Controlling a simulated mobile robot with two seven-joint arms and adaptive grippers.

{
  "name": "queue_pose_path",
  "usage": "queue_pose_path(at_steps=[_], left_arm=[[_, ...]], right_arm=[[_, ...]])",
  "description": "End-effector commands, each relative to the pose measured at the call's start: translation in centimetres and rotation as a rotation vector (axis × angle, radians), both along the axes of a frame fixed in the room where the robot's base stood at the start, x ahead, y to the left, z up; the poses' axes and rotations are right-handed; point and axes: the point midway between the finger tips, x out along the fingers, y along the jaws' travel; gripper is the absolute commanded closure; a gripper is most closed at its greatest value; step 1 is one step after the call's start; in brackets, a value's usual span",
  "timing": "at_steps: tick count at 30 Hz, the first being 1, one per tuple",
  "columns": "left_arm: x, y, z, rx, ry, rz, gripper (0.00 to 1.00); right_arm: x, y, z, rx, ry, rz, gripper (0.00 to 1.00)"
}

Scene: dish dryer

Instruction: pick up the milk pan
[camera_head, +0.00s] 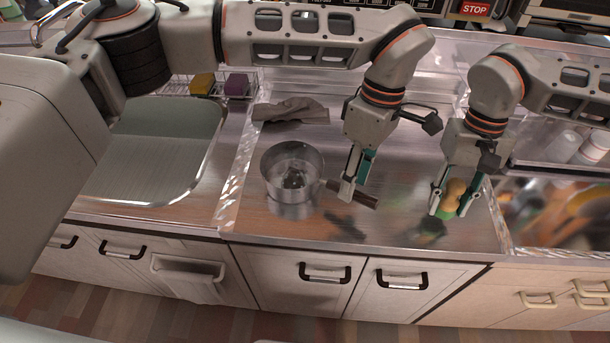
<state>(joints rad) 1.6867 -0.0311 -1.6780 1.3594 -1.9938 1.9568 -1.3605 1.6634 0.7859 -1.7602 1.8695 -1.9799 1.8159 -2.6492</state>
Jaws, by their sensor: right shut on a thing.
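The milk pan (293,178) is a shiny metal pot standing upright on the steel counter left of centre. Its dark handle (365,200) points right and slightly toward the front. My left gripper (356,182) points down at the handle, with its fingers apart; they hide part of the handle, and I cannot tell whether they touch it. My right gripper (456,202) is further right, shut on a small yellow-orange and green object (452,196) partly hidden by the fingers.
A grey cloth (291,110) lies behind the pan. White cups (578,147) stand at the right. The counter's front edge is close to the pan.

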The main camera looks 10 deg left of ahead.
Motion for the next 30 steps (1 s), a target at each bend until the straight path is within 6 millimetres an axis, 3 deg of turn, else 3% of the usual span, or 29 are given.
queue_pose_path(at_steps=[8, 17, 21, 22, 30], left_arm=[[-0.3, 0.6, -3.8, -0.001, 0.004, -0.001, 0.66], [-0.3, 0.7, -4.3, 0.0, 0.0, 0.0, 0.66], [-0.3, 0.7, -4.3, 0.0, 0.001, 0.0, 0.97], [-0.3, 0.7, -4.3, 0.0, 0.001, 0.0, 1.0], [-0.3, 0.7, -4.2, 0.0, 0.0, 0.0, 1.0]], right_arm=[[0.0, 0.0, 0.0, 0.0, 0.0, 0.0, 0.88], [0.0, 0.0, 0.0, 0.0, 0.0, 0.0, 0.88], [0.0, 0.0, 0.0, 0.0, 0.0, 0.0, 0.88], [0.0, 0.0, 0.0, 0.0, 0.0, 0.0, 0.88], [0.0, 0.0, 0.0, 0.0, 0.0, 0.0, 0.88]])
